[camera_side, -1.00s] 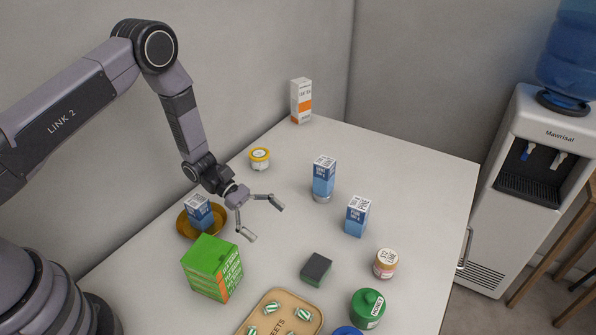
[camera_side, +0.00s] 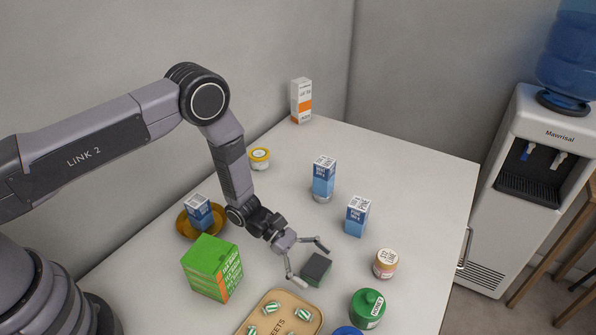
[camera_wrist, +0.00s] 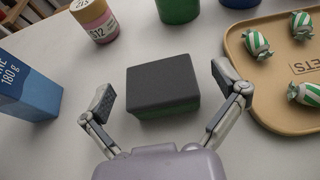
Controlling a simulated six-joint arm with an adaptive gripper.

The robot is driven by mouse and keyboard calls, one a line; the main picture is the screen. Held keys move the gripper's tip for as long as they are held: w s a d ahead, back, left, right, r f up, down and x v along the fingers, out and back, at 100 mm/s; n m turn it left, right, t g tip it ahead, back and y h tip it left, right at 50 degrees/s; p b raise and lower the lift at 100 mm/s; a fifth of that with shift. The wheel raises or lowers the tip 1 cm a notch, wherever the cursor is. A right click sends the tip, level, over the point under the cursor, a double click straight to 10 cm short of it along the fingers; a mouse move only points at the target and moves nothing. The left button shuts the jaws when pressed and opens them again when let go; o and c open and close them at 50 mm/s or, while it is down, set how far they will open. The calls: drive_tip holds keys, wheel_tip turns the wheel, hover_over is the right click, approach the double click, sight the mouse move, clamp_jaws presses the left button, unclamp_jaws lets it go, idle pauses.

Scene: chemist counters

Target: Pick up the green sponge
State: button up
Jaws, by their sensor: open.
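The sponge (camera_side: 316,269) is a small block with a dark grey top and green sides, lying flat on the white counter. In the wrist view the sponge (camera_wrist: 162,88) sits centred just ahead of and between the fingers. My gripper (camera_side: 309,262) is open and empty, its fingers spread to either side of the sponge's near end. In the wrist view my gripper (camera_wrist: 163,108) shows a finger left and right of the sponge, with gaps on both sides. I cannot tell the exact height of the fingertips above the counter.
A tan tray (camera_side: 262,316) with striped sweets lies close to the sponge. A green jar (camera_side: 368,309), a pink-labelled jar (camera_side: 386,264), a blue carton (camera_side: 357,217) and a green box (camera_side: 212,268) stand around. The counter between sponge and blue carton is clear.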

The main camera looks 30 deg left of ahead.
drive_tip(key=shift+d+f, duration=0.15)
drive_tip(key=shift+d, duration=0.1)
drive_tip(key=c, duration=1)
